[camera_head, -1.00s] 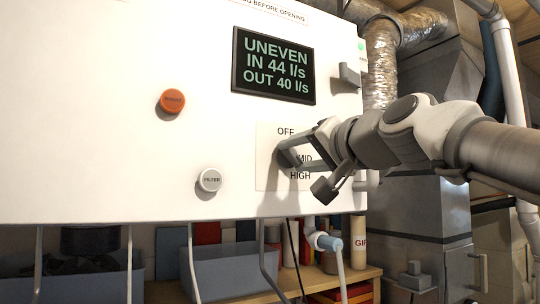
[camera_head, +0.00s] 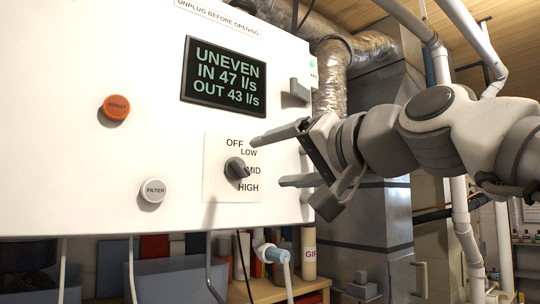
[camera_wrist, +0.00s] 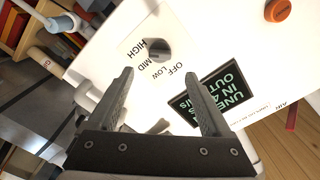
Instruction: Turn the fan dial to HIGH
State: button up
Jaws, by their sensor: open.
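The fan dial (camera_head: 237,168) is a dark round knob with a pointer, on a pale plate on the white panel. OFF, LOW, MID and HIGH are printed from top to bottom at its right. Its pointer appears to face MID. My gripper (camera_head: 268,162) is open and empty to the right of the dial, with its fingers toward the panel, apart from the knob. In the wrist view, the dial (camera_wrist: 157,48) shows beyond the gap between the fingertips (camera_wrist: 157,80); its pointer is unclear there.
The display (camera_head: 224,76) reads UNEVEN, IN 47 l/s, OUT 43 l/s. An orange BOOST button (camera_head: 116,107) and a white FILTER button (camera_head: 153,190) sit left of the dial. A grey latch (camera_head: 299,91) juts from the panel's right side. Ducts and pipes stand at right.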

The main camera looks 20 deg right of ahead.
jog(key=v, duration=0.8)
jog(key=shift+s, duration=0.1)
